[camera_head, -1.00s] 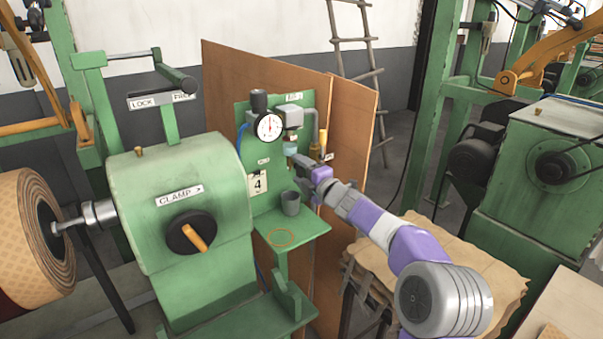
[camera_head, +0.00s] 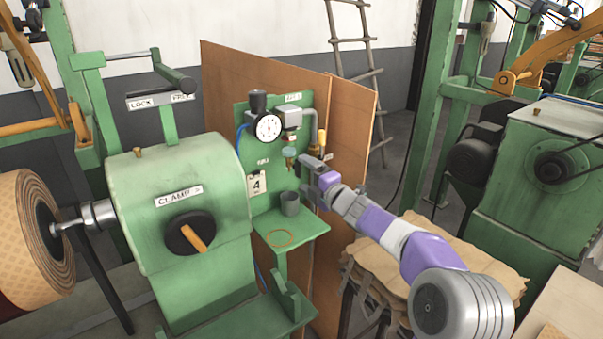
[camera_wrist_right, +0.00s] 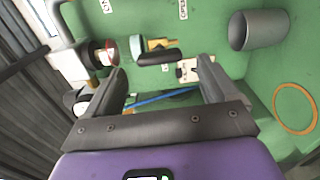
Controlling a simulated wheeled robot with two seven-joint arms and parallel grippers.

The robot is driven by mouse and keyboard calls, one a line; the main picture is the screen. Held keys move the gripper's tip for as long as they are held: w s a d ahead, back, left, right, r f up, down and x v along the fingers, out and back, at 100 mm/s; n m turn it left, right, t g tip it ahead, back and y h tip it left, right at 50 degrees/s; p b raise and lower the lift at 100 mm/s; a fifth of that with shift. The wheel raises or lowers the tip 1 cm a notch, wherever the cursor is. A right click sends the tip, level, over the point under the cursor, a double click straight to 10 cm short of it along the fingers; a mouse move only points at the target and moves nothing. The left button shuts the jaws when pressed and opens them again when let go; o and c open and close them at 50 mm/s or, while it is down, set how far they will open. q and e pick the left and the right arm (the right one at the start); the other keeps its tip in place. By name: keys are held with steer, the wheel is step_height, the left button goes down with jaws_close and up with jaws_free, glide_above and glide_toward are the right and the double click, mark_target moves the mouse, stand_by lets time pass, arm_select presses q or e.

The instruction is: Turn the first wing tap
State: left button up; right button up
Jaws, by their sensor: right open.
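On the green panel (camera_head: 270,108), a teal round part (camera_head: 289,153) has a small brass fitting below it. In the right wrist view, the teal part (camera_wrist_right: 136,47) sits beside a brass fitting (camera_wrist_right: 160,43) with a dark elongated handle (camera_wrist_right: 157,57), which looks like a wing tap. My right gripper (camera_head: 301,177) is close in front of the panel. In its wrist view, the open, empty jaws (camera_wrist_right: 162,74) straddle the handle's line, with the handle beyond the fingertips; contact is not visible. My left gripper is out of view.
A pressure gauge (camera_head: 269,127) sits above, and a yellow handle (camera_head: 322,137) is beside the arm. A grey cup (camera_head: 290,203) stands on the green shelf (camera_head: 305,230) just below the gripper. The green clamp machine (camera_head: 180,170) is to the left.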

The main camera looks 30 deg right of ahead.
steer(key=shift+s+d, duration=0.15)
steer(key=shift+s, duration=2.05)
